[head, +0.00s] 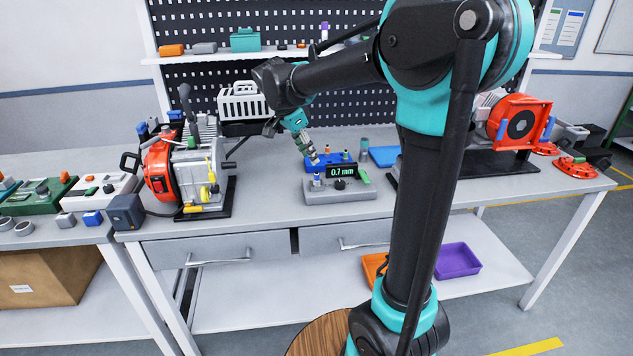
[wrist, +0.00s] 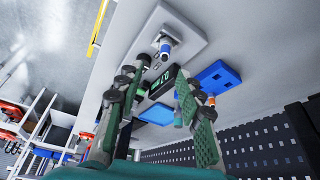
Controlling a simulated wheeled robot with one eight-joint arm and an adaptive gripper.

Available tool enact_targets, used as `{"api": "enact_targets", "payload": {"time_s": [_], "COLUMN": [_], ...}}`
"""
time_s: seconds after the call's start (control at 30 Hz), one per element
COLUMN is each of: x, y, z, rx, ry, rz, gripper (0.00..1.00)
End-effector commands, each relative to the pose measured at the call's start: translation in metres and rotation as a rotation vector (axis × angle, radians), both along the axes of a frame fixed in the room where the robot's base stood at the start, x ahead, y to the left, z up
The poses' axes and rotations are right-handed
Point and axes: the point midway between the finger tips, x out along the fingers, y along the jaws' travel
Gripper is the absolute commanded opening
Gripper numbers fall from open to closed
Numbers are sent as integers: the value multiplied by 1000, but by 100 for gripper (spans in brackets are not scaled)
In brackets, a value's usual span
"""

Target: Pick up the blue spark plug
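A small white spark plug with a blue band (head: 317,180) stands at the left end of the grey gauge base (head: 348,196), whose display reads 0.7 mm. In the wrist view, the blue-banded plug (wrist: 165,47) stands on the pale base beyond my fingertips. My gripper (head: 312,157) hangs above and behind the gauge, pointing down, apart from that plug. In the wrist view, my gripper (wrist: 158,92) has its two green-padded fingers spread, with nothing held between them. A blue holder (head: 320,164) behind the gauge bears small plugs, one with an orange top; my gripper partly hides it.
An engine (head: 190,165) stands left of the gauge, with a white basket (head: 243,102) behind it. A blue tray (head: 384,156) lies right of the holder. A red machine (head: 517,122) stands further right. The bench front between engine and gauge is clear.

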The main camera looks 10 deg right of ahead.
Motion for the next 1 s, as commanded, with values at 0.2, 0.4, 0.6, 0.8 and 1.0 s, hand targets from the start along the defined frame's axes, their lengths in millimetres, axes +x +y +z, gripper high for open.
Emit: {"api": "enact_targets", "payload": {"time_s": [0.2, 0.4, 0.6, 0.8, 1.0], "x": [5, 8, 19, 20, 20], "y": [-11, -14, -22, -28, -29], "z": [-28, -39, -64, -81, -82], "rx": [0, 0, 0, 0, 0], "ry": [1, 0, 0, -1, -1], "rz": [0, 0, 0, 1, 1], "gripper": [37, 37, 37, 37, 37]}}
